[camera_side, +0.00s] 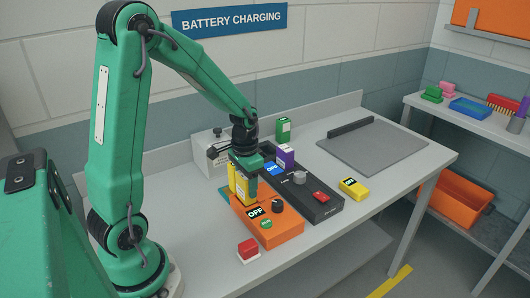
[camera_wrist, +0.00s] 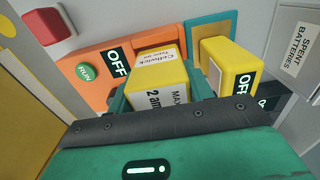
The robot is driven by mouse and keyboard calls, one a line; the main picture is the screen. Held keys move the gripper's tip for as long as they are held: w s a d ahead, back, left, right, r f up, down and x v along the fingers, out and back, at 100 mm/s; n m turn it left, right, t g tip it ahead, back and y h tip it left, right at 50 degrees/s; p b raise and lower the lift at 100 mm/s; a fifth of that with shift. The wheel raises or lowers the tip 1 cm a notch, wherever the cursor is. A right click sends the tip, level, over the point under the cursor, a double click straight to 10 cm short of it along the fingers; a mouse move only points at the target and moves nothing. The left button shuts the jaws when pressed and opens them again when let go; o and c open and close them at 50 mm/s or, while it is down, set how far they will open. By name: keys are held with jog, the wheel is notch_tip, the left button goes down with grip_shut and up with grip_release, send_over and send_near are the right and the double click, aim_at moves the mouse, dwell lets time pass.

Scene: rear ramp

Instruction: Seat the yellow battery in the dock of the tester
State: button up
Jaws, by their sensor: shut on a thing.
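The yellow battery (camera_wrist: 158,78) is upright between my gripper's green fingers (camera_wrist: 160,98), its printed label facing the wrist camera. My gripper (camera_side: 245,184) is shut on it in the side view, where the battery (camera_side: 242,192) is over the back end of the orange tester (camera_side: 278,232). The tester's display reads OFF, beside a green RUN button (camera_wrist: 86,71). The dock is hidden behind the battery and fingers, so I cannot tell how deep the battery is.
Another yellow block (camera_wrist: 226,66) marked OFF stands close beside the held battery. A dark tester (camera_side: 318,208) is to the right, with a yellow block (camera_side: 353,188) beyond it. A red button box (camera_side: 248,251) is in front.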

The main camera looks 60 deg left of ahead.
jog(key=shift+f, duration=1)
jog(key=shift+f, duration=0.25)
dwell(0.5)
jog(key=o, duration=1.3)
jog(key=shift+r, duration=3.9)
